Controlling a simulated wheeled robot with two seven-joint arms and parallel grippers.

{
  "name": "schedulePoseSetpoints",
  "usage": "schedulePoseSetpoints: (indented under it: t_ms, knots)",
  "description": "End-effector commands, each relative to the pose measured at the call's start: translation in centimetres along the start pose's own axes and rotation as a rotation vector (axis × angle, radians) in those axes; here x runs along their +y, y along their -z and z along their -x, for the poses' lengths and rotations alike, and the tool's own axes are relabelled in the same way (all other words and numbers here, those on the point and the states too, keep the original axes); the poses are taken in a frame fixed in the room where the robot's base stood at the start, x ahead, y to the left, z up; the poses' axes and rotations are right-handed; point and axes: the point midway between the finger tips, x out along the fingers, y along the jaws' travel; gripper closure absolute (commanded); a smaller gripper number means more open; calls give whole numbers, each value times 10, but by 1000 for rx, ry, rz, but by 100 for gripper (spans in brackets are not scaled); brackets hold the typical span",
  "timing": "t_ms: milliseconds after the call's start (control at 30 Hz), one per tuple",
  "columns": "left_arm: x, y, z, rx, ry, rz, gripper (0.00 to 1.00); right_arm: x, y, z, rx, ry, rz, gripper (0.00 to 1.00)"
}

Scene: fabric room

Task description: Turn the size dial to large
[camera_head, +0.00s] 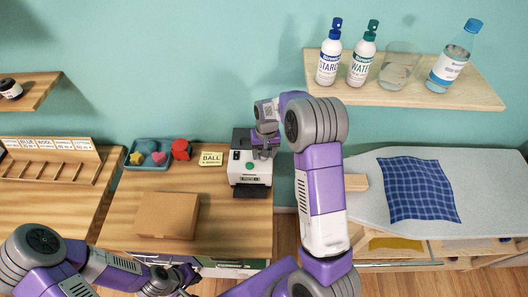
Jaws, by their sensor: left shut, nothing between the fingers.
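A small white and black machine (249,178) stands at the right end of the wooden table, against the wall. It has a green round button (236,155) and a small label on its front. I cannot make out a size dial or its setting; my right gripper hides part of the machine's top. My right gripper (264,152) points down at the machine's upper right; whether it touches is unclear, and its fingers are too small to read.
A cardboard box (167,215), a yellow card (211,158) and a blue tray (150,166) with coloured shapes share the table. A wooden rack (50,172) stands left. An ironing board (360,205) with blue cloth (420,188) and a bottle shelf (410,97) are right.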

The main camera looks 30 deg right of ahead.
Motion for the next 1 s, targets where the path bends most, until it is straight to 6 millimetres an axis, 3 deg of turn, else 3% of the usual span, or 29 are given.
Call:
schedulePoseSetpoints:
  t_ms: [233, 600, 1000]
  knots:
    - [0, 0, 1, 0, 0, 0, 100, 0, 1, 10, 2, 1, 1, 42]
    - [2, 0, 5, 0, 0, 0, 100, 0, 1, 68, 3, 0, 1, 42]
    - [2, 0, 6, 0, 0, 0, 100, 0, 0, 76, 0, 0, 0, 42]
